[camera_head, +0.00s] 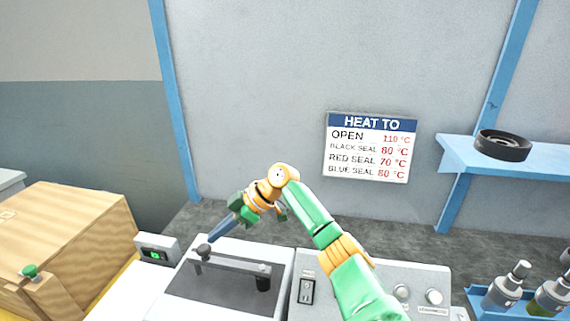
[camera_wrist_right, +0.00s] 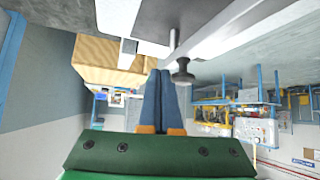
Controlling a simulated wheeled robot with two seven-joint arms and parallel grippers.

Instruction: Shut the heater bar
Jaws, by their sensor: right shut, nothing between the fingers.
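In the right wrist view, the shut fingers (camera_wrist_right: 161,98) are beside the dark knob (camera_wrist_right: 183,72); contact is unclear. My left gripper is not in view.
A small box with a green display (camera_head: 155,252) stands left of the unit. A wooden box (camera_head: 65,235) is at the far left. A control panel with a switch (camera_head: 307,290) is right of the bar. A blue bottle rack (camera_head: 482,298) stands at the right.

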